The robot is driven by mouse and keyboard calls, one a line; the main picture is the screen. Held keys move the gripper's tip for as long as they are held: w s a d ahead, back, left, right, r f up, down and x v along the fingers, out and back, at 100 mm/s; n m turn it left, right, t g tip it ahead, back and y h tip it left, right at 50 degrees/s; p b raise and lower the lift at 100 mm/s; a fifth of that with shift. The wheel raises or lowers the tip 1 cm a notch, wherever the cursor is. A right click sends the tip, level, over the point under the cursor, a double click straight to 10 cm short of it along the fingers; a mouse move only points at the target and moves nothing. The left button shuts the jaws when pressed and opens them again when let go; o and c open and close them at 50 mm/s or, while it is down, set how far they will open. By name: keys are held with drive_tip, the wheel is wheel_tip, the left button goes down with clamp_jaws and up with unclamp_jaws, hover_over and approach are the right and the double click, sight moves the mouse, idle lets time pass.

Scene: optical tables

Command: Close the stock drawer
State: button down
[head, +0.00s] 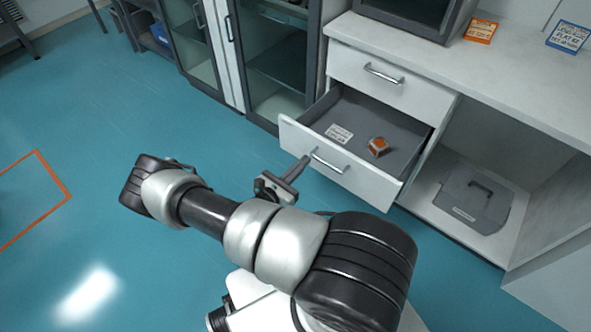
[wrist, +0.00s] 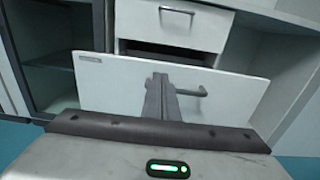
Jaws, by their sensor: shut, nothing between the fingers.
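The stock drawer (head: 343,172) is the lower drawer of the white cabinet and stands pulled out. Inside it lie a small orange and white box and a white label card. Its front with a bar handle (head: 329,163) faces my arm; the front also fills the middle of the wrist view (wrist: 228,95). My gripper (head: 304,162) is shut and empty, with its fingertips at the drawer front just left of the handle. In the wrist view the shut fingers (wrist: 160,84) overlap the front beside the handle. I cannot tell whether they touch it.
A closed upper drawer (head: 395,84) sits above. To the right, an open cabinet bay holds a grey case (head: 468,200). A glass-door cabinet (head: 270,60) stands left of the drawer. Orange and blue cards lie on the countertop (head: 500,60).

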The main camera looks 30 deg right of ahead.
sight(323, 142)
drive_tip(key=x, duration=0.8)
drive_tip(key=shift+b, duration=0.35)
drive_tip(key=shift+w+d, duration=0.1)
